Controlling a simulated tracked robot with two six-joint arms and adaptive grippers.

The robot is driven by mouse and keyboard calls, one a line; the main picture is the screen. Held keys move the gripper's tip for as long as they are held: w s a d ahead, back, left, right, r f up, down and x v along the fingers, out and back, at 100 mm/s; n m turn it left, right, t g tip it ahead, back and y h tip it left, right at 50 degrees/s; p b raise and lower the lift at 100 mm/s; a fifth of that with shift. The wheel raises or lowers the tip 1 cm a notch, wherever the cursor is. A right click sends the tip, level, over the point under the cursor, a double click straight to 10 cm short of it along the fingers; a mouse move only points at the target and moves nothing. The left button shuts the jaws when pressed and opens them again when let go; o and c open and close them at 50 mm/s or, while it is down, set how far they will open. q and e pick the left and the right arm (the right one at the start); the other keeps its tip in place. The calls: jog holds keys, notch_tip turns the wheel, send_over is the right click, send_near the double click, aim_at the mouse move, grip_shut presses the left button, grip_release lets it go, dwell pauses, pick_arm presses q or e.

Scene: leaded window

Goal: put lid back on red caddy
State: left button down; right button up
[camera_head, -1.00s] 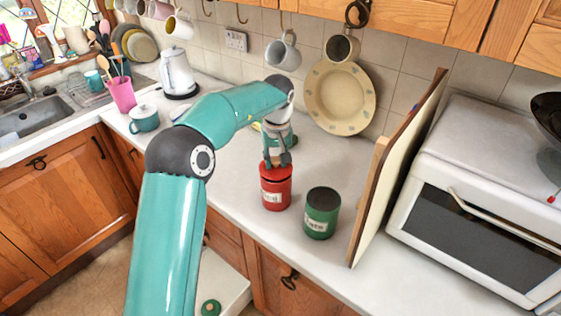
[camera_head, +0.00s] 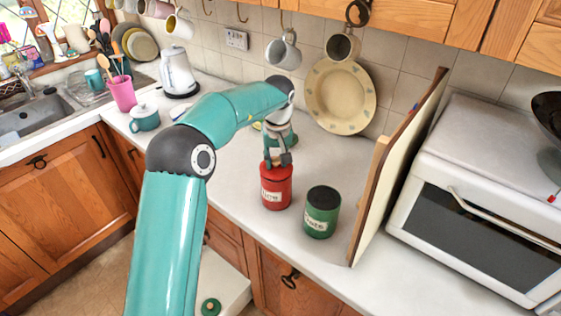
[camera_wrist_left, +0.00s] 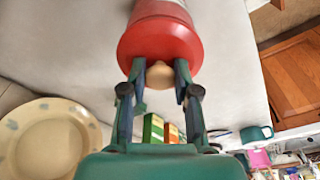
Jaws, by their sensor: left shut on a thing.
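The red caddy (camera_head: 276,193) stands upright on the white worktop with its red lid (camera_head: 276,169) resting on top; no gap shows between them in the head view. My left gripper (camera_head: 277,163) comes down from above, shut on the lid's knob. In the left wrist view the pale wooden knob (camera_wrist_left: 160,74) sits between the fingertips, in front of the red lid (camera_wrist_left: 160,40). My right gripper is in neither view.
A green caddy (camera_head: 320,218) with a dark top stands just right of the red one. A leaning board (camera_head: 393,170) and a white oven (camera_head: 490,190) are further right. A green lid (camera_head: 210,307) lies low at the front. A plate (camera_head: 340,97) leans at the wall.

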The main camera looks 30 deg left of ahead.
pick_arm(q)
jog(key=c, duration=0.8)
grip_release()
jog(key=shift+o, duration=0.3)
jog(key=o, duration=0.4)
jog(key=shift+o, duration=0.2)
jog(key=shift+r, duration=3.5)
grip_shut()
